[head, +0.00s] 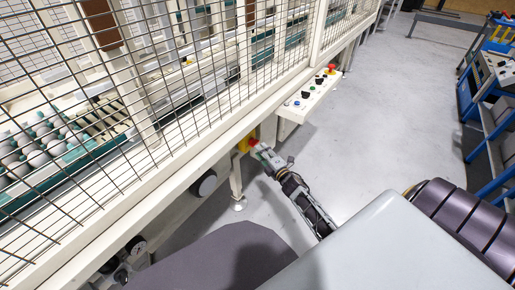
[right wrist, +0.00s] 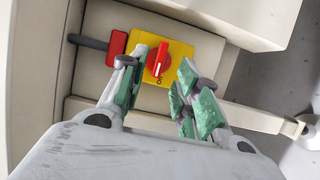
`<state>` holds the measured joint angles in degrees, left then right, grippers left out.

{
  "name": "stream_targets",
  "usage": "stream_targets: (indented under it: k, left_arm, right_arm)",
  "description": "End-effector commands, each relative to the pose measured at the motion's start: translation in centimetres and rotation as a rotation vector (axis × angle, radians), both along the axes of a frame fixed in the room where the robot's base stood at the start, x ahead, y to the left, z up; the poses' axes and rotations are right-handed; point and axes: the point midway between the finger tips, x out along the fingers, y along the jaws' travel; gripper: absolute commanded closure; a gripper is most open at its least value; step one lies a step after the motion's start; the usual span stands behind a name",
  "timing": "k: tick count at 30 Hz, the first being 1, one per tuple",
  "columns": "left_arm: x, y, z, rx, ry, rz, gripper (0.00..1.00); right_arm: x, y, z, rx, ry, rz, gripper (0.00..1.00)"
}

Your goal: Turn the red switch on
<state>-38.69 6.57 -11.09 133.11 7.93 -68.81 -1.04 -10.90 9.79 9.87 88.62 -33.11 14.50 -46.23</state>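The red switch (right wrist: 160,60) is a rotary knob on a yellow plate (right wrist: 182,50) fixed to a cream machine frame. Its pointer is slanted, with lettering partly visible at the plate's lower edge. In the head view the red switch (head: 253,142) is small and partly covered by my right gripper (head: 262,150). In the right wrist view my right gripper (right wrist: 163,66) is open, with one green-padded finger on each side of the knob and gaps on both sides. Whether the tips reach the knob's depth is hard to tell. My left gripper is not in view.
A red block (right wrist: 116,47) with a dark grey handle sits just left of the yellow plate. A button panel (head: 308,98) juts out from the frame. A mesh fence (head: 150,90) encloses egg trays. Grey floor (head: 385,120) is open to the right, before a blue workbench (head: 490,140).

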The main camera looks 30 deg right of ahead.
Motion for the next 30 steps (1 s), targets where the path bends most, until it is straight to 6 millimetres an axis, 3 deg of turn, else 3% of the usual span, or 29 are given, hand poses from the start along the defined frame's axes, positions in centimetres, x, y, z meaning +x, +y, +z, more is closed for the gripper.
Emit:
stream_targets:
  k: [13, 27, 30]
  left_arm:
    - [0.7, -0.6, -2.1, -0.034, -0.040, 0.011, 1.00]
    - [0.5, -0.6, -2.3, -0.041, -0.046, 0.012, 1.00]
    - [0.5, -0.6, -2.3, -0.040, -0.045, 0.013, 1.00]
  right_arm:
    - [3.7, 0.0, -0.1, -0.001, 0.000, 0.000, 0.68]
    - [4.3, 0.0, 0.0, -0.001, 0.000, 0.000, 0.68]
    - [4.3, 0.0, 0.0, -0.001, 0.000, 0.000, 0.78]
